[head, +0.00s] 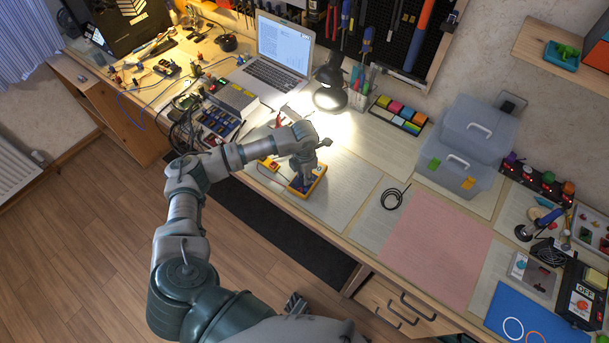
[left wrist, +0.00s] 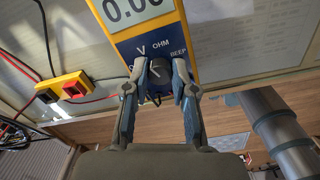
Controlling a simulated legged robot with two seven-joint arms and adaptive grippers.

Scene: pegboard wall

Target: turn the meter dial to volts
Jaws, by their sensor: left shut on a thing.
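A yellow meter with a dark blue face (head: 307,188) lies on the workbench under my left gripper (head: 302,180). In the left wrist view the meter (left wrist: 184,38) shows a display reading about 0.00 and the marks V, OHM and BEEP around its dial. My left gripper (left wrist: 160,84) is shut on the black dial (left wrist: 158,73), with one finger on each side. The fingers hide part of the dial and its lower left mark, so I cannot tell for sure which mark it points to.
A small yellow box with a red part (head: 268,163) sits left of the meter, and it shows with leads in the left wrist view (left wrist: 66,87). A lamp (head: 331,92) stands behind.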

